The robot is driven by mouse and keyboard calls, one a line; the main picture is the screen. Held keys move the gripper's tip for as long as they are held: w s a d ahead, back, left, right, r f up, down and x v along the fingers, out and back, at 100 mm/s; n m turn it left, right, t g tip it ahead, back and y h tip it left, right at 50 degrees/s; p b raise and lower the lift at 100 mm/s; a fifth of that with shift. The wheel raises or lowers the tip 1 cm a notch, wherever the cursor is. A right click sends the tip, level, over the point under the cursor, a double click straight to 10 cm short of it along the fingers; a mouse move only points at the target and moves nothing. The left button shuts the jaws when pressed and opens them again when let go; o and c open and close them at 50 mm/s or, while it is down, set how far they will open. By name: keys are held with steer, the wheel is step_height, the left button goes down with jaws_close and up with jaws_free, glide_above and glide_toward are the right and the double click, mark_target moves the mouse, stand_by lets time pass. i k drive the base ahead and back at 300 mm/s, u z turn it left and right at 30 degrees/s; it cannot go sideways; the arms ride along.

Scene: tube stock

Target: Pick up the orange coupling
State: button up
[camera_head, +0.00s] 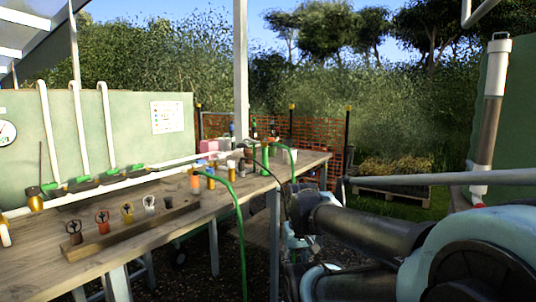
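A small orange cylinder (195,184), which looks like the orange coupling, stands upright on the wooden workbench (150,232), right of its middle. A separate orange-red round piece (102,217) sits in a row of coloured pieces along a wooden strip (130,238) near the front edge. My arm (365,232) comes in from the right, its dark link pointing left and its visible end beside the bench's right side. I cannot make out my gripper's fingers. Nothing seems to touch the orange cylinder.
A green hose (238,225) hangs over the front edge. White pipes and green clamps line the back. More small items crowd the bench's far right.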

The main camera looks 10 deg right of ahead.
mark_target(195, 178)
steer(key=z, duration=0.45)
steer(key=k, duration=1.35)
steer(key=u, duration=0.85)
steer(key=i, duration=1.05)
steer(key=z, duration=0.05)
